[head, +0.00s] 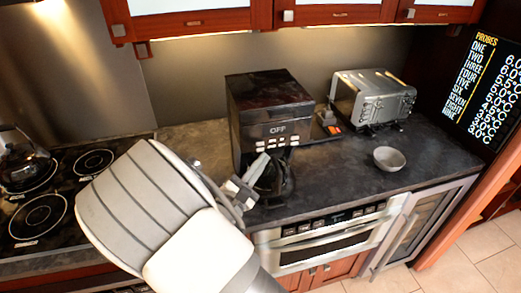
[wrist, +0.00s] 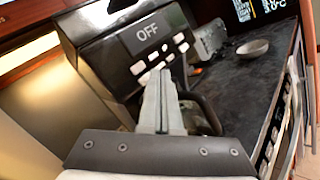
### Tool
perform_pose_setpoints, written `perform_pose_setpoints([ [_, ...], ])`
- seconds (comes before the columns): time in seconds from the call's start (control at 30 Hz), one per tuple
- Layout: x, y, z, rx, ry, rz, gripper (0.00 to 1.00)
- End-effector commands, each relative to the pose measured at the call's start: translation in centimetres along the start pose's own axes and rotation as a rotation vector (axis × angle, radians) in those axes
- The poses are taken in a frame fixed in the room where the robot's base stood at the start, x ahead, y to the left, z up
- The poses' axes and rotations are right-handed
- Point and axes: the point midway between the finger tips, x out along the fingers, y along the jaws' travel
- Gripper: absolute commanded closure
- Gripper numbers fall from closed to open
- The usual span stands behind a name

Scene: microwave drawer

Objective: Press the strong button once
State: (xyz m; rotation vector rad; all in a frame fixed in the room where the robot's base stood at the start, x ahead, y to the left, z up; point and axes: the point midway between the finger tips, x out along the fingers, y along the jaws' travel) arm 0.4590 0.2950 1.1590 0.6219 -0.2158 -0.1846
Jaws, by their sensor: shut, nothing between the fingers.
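A black coffee machine (head: 250,95) stands on the dark counter, and it fills the upper left of the wrist view (wrist: 92,62). Its display (head: 278,130) reads OFF, also in the wrist view (wrist: 148,31). Below the display are several small white buttons (wrist: 179,38) in two rows. Their labels are too small to read, so I cannot tell which is the strong button. My gripper (head: 264,160) is shut and empty, close in front of the machine. In the wrist view its fingertips (wrist: 160,76) overlap the lower middle buttons; I cannot tell whether they touch.
A silver toaster (head: 372,98) stands to the right on the counter (head: 340,165), with a grey bowl (head: 389,158) nearer the front. A microwave drawer (head: 325,240) is below the counter. A stovetop (head: 65,200) is at left. Cabinets (head: 190,22) hang above.

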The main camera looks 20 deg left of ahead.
Motion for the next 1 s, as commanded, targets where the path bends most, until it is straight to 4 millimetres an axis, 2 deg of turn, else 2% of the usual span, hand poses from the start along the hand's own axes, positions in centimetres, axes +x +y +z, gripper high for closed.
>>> perform_pose_setpoints([
  [1.0,0.63,0.46,-0.47,0.000,0.000,0.000,1.00],
])
